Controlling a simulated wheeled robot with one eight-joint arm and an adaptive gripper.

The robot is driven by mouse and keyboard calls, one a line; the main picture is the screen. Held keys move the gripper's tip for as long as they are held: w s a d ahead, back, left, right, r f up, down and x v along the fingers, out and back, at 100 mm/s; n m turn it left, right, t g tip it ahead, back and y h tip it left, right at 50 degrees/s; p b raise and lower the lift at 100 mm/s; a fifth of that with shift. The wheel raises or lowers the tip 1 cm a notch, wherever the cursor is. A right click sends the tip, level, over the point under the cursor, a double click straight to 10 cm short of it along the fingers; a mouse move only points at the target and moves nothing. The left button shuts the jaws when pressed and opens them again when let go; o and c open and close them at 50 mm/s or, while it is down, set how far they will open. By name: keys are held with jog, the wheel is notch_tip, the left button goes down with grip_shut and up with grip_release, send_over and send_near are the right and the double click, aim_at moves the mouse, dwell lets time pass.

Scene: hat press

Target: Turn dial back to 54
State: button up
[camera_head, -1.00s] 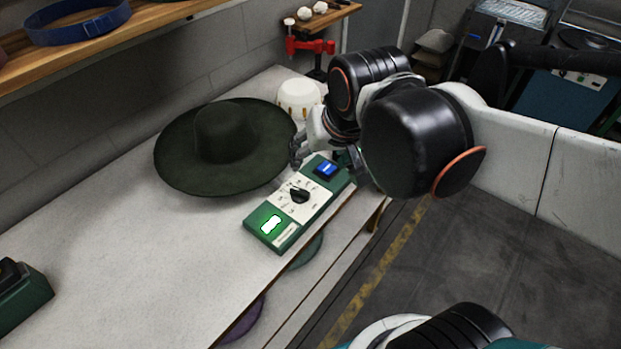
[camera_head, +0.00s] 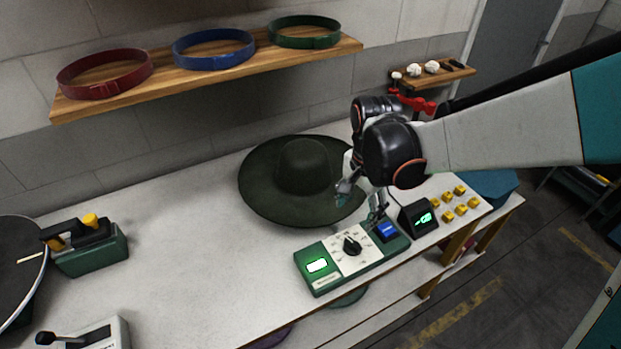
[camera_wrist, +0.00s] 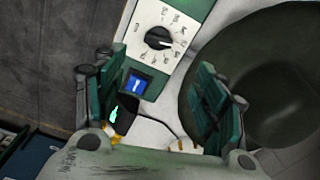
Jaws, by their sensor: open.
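A green control box (camera_head: 318,282) sits near the front edge of the white table. Its white face carries a black dial (camera_head: 351,246) with printed marks around it, too small to read. My gripper (camera_head: 363,203) is over the box's right end, beside the hat. In the wrist view my gripper (camera_wrist: 162,105) is open and empty, its green-padded fingers apart, with the dial beyond the fingertips.
A dark green wide-brimmed hat (camera_head: 303,171) lies just behind the box. A small black display (camera_head: 418,218) and several yellow knobs (camera_head: 459,202) are to the right. A green device (camera_head: 92,256) stands far left. The table's middle left is clear.

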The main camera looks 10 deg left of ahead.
aim_at(353, 243)
notch_tip(353, 243, down, 14)
jog(key=b, duration=0.9)
jog(key=shift+d+b, duration=0.1)
jog(key=shift+b, duration=0.3)
jog(key=c, duration=1.1)
